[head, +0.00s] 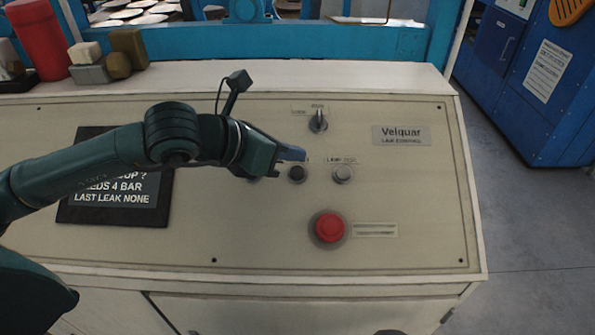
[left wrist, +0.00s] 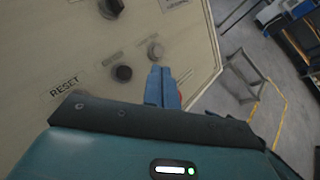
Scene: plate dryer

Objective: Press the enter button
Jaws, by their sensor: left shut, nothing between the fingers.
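A dark round button (head: 297,174) sits on the sloped control panel (head: 250,230), between a mostly hidden button and a grey button (head: 342,174) marked LAMP TEST. Its own label is mostly hidden by my gripper, so I cannot read ENTER. The dark button also shows in the left wrist view (left wrist: 122,73), right of the RESET lettering (left wrist: 64,87). My left gripper (head: 297,155) is shut and empty, its blue fingertips overlapping the area just above the dark button. In the left wrist view the fingertips (left wrist: 160,72) appear right of it. I cannot tell whether they touch the panel.
A large red button (head: 329,228) lies below, and a selector knob (head: 318,121) above. A dark display (head: 115,205) is at left, partly behind my arm. A red cylinder (head: 38,40) and several small blocks (head: 90,74) stand on the back ledge. Floor lies open at right.

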